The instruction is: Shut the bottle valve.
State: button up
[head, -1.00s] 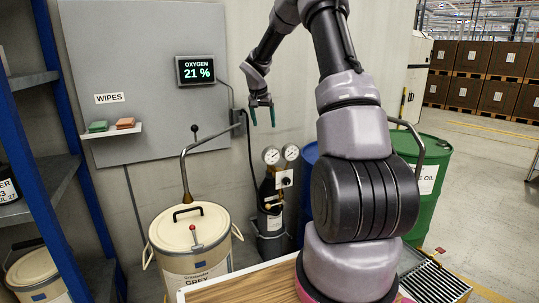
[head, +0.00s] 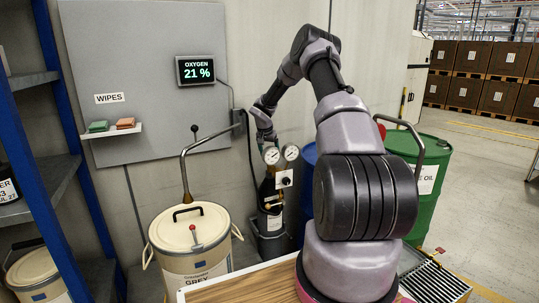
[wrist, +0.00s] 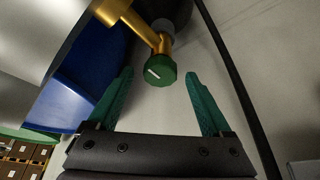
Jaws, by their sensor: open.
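The gas bottle (head: 268,190) stands upright and dark in a grey holder beside the wall in the head view, with two round gauges (head: 271,155) at its top. In the wrist view the green valve knob (wrist: 160,68), marked with a short white line, sits on the end of a brass fitting (wrist: 137,22). My gripper (wrist: 159,82) is open, its two green fingers on either side of the knob's lower part, apart from it and empty. In the head view my gripper is above and behind the gauges, its fingertips largely hidden. The knob is not clear there.
A cream drum (head: 190,240) with a bent lever stands left of the bottle. A blue drum (head: 309,165) and a green drum (head: 428,170) stand to the right. A dark hose runs along the wall close to the bottle. A wooden-topped surface (head: 245,288) lies in front.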

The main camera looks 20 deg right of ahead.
jog(key=shift+w+d+f, duration=0.1)
jog(key=shift+w+f, duration=0.05)
jog(key=shift+f, duration=0.2)
grip_shut()
